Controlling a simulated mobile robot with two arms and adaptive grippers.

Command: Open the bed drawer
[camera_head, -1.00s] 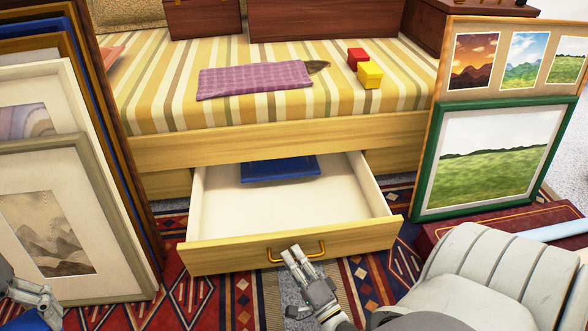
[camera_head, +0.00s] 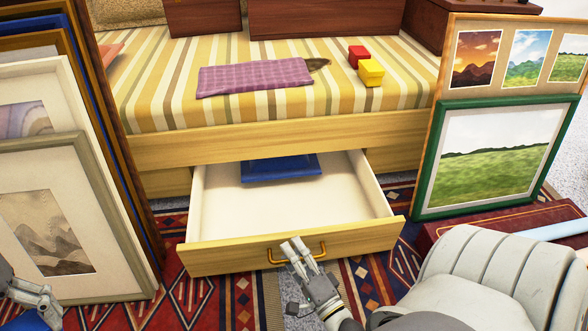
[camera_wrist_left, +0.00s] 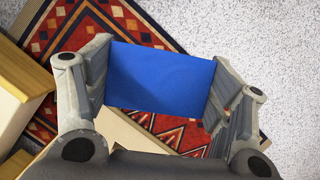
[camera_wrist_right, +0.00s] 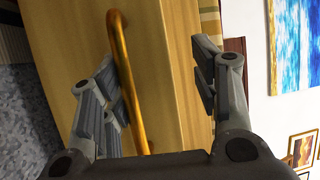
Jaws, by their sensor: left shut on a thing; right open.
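The bed drawer (camera_head: 225,258) is pulled out from under the bed, with its white inside showing. A blue thing (camera_head: 282,168) lies in its back part. The drawer's brass handle (camera_head: 312,252) is on its front. My right gripper (camera_head: 299,247) is at the handle; in the right wrist view its fingers (camera_wrist_right: 155,85) are apart, with the handle (camera_wrist_right: 128,75) between them, close to the left finger. My left gripper (camera_wrist_left: 160,90) is shut on a flat blue object (camera_wrist_left: 160,82), which spans between its fingers. In the head view only part of the left gripper shows at the left edge.
Framed prints (camera_head: 75,190) lean at the left. A board with pictures (camera_head: 505,85) and a green-framed landscape (camera_head: 490,155) stand at the right. A dark red box (camera_head: 465,225) lies on the floor by them. A purple cloth (camera_head: 255,77) and red and yellow blocks (camera_head: 370,73) are on the bed.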

